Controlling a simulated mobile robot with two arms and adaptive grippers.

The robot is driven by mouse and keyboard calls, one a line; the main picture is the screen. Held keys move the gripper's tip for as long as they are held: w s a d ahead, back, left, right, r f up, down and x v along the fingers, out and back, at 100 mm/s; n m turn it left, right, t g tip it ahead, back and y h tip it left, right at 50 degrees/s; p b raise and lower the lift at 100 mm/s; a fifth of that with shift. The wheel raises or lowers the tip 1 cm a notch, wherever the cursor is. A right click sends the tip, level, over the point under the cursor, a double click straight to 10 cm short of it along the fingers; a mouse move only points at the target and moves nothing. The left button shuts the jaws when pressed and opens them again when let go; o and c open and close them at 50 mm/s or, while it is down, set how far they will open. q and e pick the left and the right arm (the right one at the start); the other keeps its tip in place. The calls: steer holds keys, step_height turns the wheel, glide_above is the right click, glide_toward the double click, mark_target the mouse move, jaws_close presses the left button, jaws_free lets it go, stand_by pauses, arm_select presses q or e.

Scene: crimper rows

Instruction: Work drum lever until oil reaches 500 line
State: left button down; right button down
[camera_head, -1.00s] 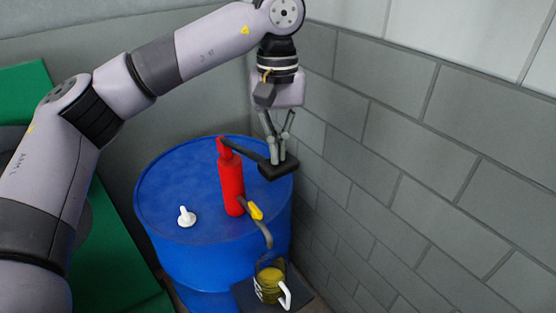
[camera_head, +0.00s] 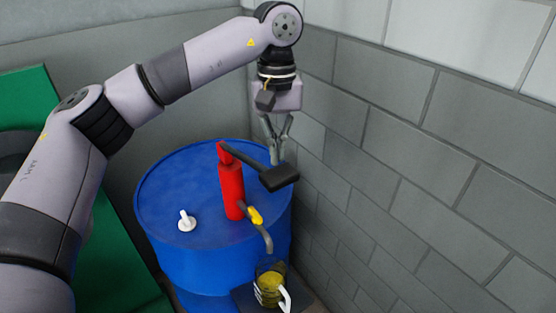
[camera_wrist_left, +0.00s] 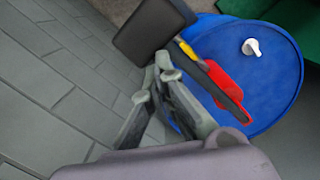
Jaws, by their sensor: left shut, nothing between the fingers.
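A blue drum (camera_head: 165,215) carries a red pump (camera_head: 231,190) with a dark lever (camera_head: 245,160) ending in a black paddle (camera_head: 280,178). A yellow-marked spout (camera_head: 256,216) leads down toward a clear jug (camera_head: 270,283) holding yellowish oil. The jug's lines are too small to read. My left gripper (camera_head: 277,161) is shut and empty, fingers pointing down just behind the paddle. In the left wrist view its fingertips (camera_wrist_left: 166,66) are close beside the lever and paddle (camera_wrist_left: 150,32); I cannot tell whether they touch. My right gripper is out of view.
A white cap (camera_head: 187,221) stands on the drum top at the left. The jug stands on a dark stand (camera_head: 246,298) with its white handle facing front right. A grey block wall (camera_head: 400,180) rises close on the right. Green objects (camera_head: 110,240) are at the left.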

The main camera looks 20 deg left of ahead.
arm_select(q)
step_height(320, 180, up, 12)
steer(key=w, duration=0.1)
steer(key=shift+a, duration=0.2)
stand_by(1.8)
